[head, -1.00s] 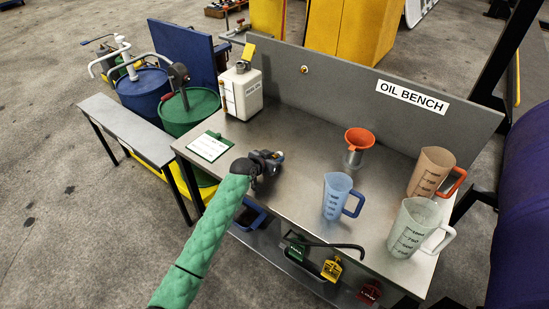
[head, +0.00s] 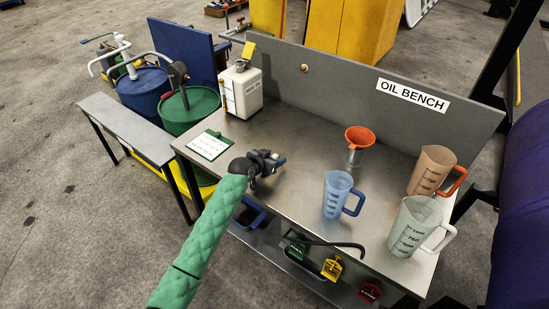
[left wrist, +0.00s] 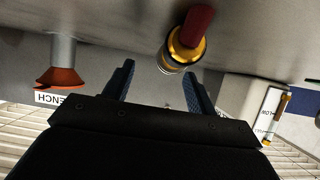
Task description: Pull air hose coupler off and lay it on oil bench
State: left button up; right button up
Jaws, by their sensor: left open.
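My left gripper (head: 272,162) is open, low over the oil bench (head: 300,140) at its front left part. In the left wrist view, which is upside down, its two dark blue fingers (left wrist: 158,92) are spread with a gap between them. A brass coupler with a red end (left wrist: 186,50) shows just beyond the gap, against the bench top, and seems to lie on it. It is not clamped. I cannot tell whether a finger touches it. In the head view the gripper mostly hides it. My right gripper is not in view.
A white oil can (head: 241,90) and a green-edged card (head: 208,145) are left of the gripper. An orange funnel (head: 359,137), blue jug (head: 338,195), brown jug (head: 431,170) and clear jug (head: 413,228) stand right. The middle of the bench is clear.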

pick_arm(q)
jog(key=b+v, duration=0.2)
jog(key=v, duration=0.3)
jog(key=shift+s+a, duration=0.2)
jog(key=shift+s, duration=0.1)
jog(key=shift+s+a+r, duration=0.3)
jog(key=shift+s+r, duration=0.15)
jog(key=shift+s, duration=0.05)
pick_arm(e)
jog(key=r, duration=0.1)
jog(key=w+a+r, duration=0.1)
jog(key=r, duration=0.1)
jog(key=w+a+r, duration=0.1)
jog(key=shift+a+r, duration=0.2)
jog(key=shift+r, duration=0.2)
pick_arm(q)
jog(key=shift+f, duration=0.1)
